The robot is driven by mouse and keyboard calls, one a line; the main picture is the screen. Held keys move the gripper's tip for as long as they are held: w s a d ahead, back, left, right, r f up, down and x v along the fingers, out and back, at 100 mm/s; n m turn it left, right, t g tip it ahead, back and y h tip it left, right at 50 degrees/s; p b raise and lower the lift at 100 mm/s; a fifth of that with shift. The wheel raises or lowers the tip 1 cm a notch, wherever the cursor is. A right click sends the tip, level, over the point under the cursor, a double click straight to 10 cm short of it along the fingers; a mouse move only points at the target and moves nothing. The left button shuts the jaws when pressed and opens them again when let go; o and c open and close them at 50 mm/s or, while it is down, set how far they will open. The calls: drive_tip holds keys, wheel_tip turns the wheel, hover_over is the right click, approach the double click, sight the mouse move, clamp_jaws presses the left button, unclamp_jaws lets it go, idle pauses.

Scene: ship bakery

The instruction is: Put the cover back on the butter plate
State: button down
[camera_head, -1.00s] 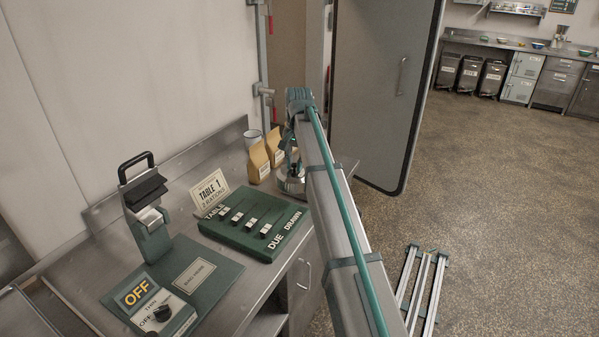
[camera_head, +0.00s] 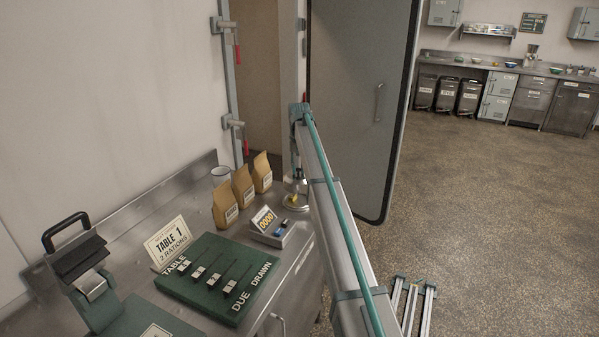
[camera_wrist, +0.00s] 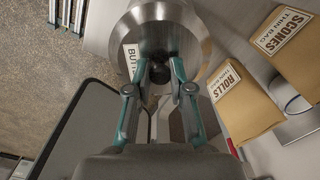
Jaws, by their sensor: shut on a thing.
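The metal cover (camera_wrist: 188,22) is a round, shiny steel piece with a small dark knob (camera_wrist: 158,76) in the wrist view. My gripper (camera_wrist: 159,72) is shut on that knob. In the head view my arm partly hides the cover (camera_head: 299,184). The butter plate (camera_head: 297,207) is a small metal disc at the far end of the counter, with a small yellow patch just below the cover. A white label reading "BUTT" (camera_wrist: 131,60) shows beside the knob in the wrist view. The exact gap between cover and plate cannot be told.
A small counter device reading "0000" (camera_head: 265,219) and a green slider board (camera_head: 215,276) are nearer. A grey door (camera_head: 360,110) stands open beyond; open floor lies right.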

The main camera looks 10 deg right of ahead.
sight(298, 175)
drive_tip(key=shift+s+a, duration=0.25)
drive_tip(key=shift+s, duration=0.05)
drive_tip(key=shift+w+d+f+b, duration=0.1)
drive_tip(key=shift+f+b, duration=0.25)
drive_tip(key=shift+f, duration=0.2)
drive_tip(key=shift+f+b, duration=0.75)
drive_tip(key=shift+f, duration=1.75)
drive_tip(key=shift+f+p, duration=0.2)
drive_tip(key=shift+p, duration=0.25)
idle(0.5)
drive_tip(key=shift+c, duration=2.4)
unclamp_jaws()
drive_tip(key=shift+r, duration=0.15)
